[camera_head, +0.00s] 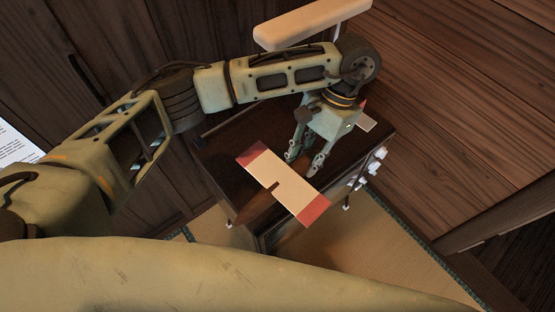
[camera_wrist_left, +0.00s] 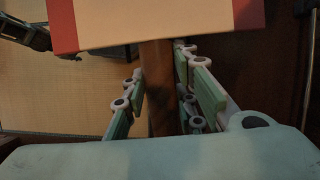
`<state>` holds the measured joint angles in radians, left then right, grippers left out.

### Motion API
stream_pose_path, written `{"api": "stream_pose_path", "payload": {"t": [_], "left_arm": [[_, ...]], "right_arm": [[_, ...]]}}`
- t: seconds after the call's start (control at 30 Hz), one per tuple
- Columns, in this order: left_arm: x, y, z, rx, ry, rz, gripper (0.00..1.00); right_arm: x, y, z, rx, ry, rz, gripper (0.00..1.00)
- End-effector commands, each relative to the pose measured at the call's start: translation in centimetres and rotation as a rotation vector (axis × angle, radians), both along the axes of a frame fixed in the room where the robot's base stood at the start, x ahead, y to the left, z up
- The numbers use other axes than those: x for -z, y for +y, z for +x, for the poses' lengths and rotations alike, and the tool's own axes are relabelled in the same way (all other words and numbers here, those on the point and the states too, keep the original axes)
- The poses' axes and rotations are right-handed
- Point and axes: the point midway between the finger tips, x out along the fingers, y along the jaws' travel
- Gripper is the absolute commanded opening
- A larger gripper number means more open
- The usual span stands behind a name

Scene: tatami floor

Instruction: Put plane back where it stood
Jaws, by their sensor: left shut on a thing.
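The plane (camera_head: 288,182) has a cream wing with red tips and a brown body. In the head view its wing extends past the dark tabletop's front edge, and its small tail (camera_head: 367,121) shows behind my gripper. My left gripper (camera_head: 305,165) points down and is shut on the plane's body behind the wing. In the left wrist view the brown body (camera_wrist_left: 158,85) lies between the fingers (camera_wrist_left: 160,105), with the wing across the top. The gripper hides part of the body. I cannot tell whether the plane touches the tabletop. My right gripper is not in view.
The dark table (camera_head: 222,150) stands against a wood-panelled wall, with bare top left of the plane. White knob-like things (camera_head: 375,165) are at its right side. A pale bar (camera_head: 312,22) is behind my arm. Tatami (camera_head: 375,250) lies in front.

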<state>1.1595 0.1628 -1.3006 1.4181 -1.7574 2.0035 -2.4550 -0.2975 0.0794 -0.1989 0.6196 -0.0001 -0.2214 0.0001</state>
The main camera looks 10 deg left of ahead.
Motion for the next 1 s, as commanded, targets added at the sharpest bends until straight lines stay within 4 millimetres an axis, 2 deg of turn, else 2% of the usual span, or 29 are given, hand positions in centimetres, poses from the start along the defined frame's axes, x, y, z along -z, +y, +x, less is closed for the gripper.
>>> {"api": "stream_pose_path", "payload": {"t": [0.07,0.17,0.33,0.5,0.63,0.87,1.0], "left_arm": [[-0.5,-0.7,0.3,0.029,0.0,0.001,0.0],[-0.2,0.0,0.6,0.04,0.004,0.002,0.0],[2.0,3.5,1.3,0.037,0.006,0.002,0.0],[4.2,7.2,2.1,0.036,0.005,0.001,0.0],[5.5,9.3,2.6,0.039,0.004,0.001,0.0],[6.7,10.4,2.9,0.042,0.002,-0.001,0.0],[8.7,10.3,2.8,0.04,0.005,0.0,0.0]], "right_arm": [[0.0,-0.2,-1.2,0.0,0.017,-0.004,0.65],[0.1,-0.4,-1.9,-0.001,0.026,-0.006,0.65],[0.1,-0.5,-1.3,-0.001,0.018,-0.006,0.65],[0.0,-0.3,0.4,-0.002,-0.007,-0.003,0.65],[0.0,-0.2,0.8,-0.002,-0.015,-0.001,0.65],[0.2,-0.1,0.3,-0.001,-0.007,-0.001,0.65],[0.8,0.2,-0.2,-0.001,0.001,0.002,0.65]]}}
